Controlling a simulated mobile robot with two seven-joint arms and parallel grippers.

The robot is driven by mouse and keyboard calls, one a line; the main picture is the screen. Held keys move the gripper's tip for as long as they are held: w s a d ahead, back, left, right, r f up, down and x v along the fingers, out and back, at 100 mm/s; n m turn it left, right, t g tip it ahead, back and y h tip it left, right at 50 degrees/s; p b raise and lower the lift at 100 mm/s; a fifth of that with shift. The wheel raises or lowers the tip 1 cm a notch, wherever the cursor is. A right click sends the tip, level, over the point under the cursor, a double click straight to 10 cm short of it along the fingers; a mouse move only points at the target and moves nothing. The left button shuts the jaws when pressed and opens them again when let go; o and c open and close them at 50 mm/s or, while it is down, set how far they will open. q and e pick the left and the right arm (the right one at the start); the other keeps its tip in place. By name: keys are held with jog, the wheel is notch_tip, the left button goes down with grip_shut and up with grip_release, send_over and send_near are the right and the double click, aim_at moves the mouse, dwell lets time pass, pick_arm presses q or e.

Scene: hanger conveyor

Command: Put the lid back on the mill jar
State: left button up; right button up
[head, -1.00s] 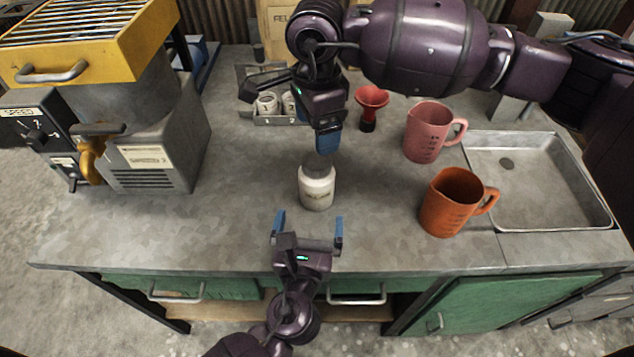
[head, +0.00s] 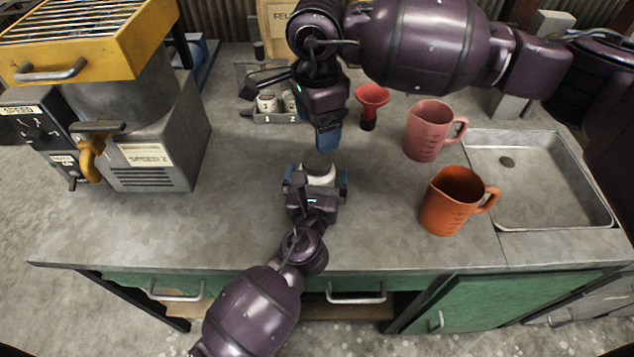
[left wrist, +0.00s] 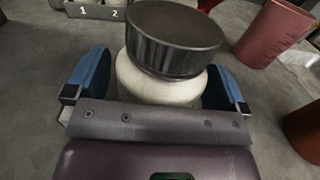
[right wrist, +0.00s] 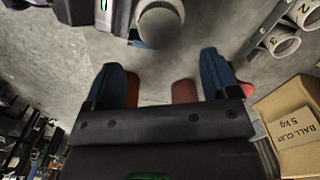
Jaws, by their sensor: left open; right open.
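The white mill jar (head: 319,175) stands on the grey worktop, partly hidden by my left gripper. A dark grey ribbed lid (left wrist: 172,38) sits at the jar's mouth and looks tilted and off-centre in the left wrist view; I cannot tell whether it is seated. My left gripper (head: 316,180) is open, with one blue finger on each side of the jar (left wrist: 158,88). I cannot tell whether the fingers touch it. My right gripper (head: 326,138) is open and empty, just behind and above the jar. The right wrist view shows the lid (right wrist: 160,24) beyond its fingers.
A red funnel (head: 371,101), a pink jug (head: 428,130) and an orange jug (head: 453,200) stand to the right, before a sink tray (head: 540,180). A holder with cups (head: 275,117) is behind. A yellow-topped machine (head: 150,150) stands left. The worktop between is clear.

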pick_arm(q)
jog(key=shift+c, duration=0.2)
jog(key=c, duration=1.4)
jog(key=shift+c, duration=1.1)
pick_arm(e)
jog(key=shift+w+r, duration=0.15)
jog(key=shift+r, duration=0.2)
jog(key=shift+w+r+t, duration=0.2)
jog(key=shift+r+t, duration=0.1)
jog(key=shift+r, duration=0.05)
jog(key=n, duration=0.2)
jog(key=f+n, duration=0.1)
jog(key=shift+s+d+h, duration=0.2)
jog(key=shift+d+h, duration=0.1)
jog(key=shift+s+a+f+n, duration=0.15)
jog(key=shift+f+n, duration=0.1)
jog(key=shift+n, duration=0.25)
jog(key=shift+a+n, duration=0.15)
jog(key=shift+n, duration=0.15)
